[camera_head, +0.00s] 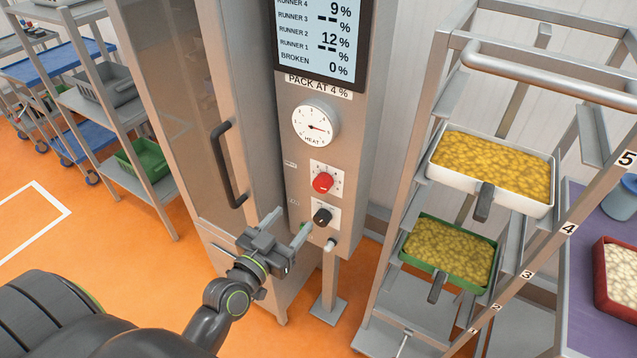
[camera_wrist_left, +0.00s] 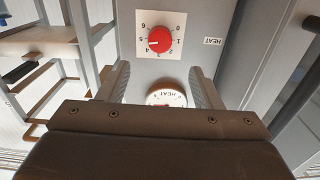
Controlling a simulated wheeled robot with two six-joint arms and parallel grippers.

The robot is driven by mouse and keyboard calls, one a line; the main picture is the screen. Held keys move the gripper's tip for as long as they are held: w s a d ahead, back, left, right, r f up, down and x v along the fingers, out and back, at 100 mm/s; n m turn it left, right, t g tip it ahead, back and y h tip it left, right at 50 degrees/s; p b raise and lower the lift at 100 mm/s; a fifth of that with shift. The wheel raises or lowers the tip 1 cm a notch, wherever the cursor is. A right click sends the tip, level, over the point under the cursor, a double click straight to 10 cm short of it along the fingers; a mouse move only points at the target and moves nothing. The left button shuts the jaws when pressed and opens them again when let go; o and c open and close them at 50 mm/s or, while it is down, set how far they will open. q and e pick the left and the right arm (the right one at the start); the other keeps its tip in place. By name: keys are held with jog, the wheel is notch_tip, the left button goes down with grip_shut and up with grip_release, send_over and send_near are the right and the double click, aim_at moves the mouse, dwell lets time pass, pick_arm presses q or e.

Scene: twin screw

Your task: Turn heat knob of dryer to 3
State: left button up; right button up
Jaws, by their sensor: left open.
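The dryer (camera_head: 352,115) has a red knob (camera_head: 323,183) on a white scale plate, below a round HEAT gauge (camera_head: 316,124) whose needle points right. In the left wrist view the red knob (camera_wrist_left: 159,40) has a scale from 0 to 6 and a HEAT label (camera_wrist_left: 212,41) beside it. Its white mark points left, near 5. My left gripper (camera_head: 287,226) is open and empty, in front of the panel, below and left of the red knob. In the left wrist view the gauge (camera_wrist_left: 167,97) shows between its fingers (camera_wrist_left: 160,78), partly hidden. My right gripper is not visible.
A black knob (camera_head: 322,216) and a pale button (camera_head: 331,245) sit below the red knob. The dryer door handle (camera_head: 228,164) stands out at the left. A rack (camera_head: 455,85) with trays of yellow food stands at the right. A display (camera_head: 320,38) tops the panel.

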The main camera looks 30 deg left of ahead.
aim_at(319, 188)
pick_arm(q)
jog(key=w+p, duration=0.1)
jog(key=w, duration=0.6)
jog(key=w+d+p, duration=0.1)
jog(key=w, duration=0.2)
jog(key=shift+w+p, duration=0.3)
jog(key=shift+w, duration=0.85)
jog(key=c, duration=1)
jog(key=shift+n, duration=0.3)
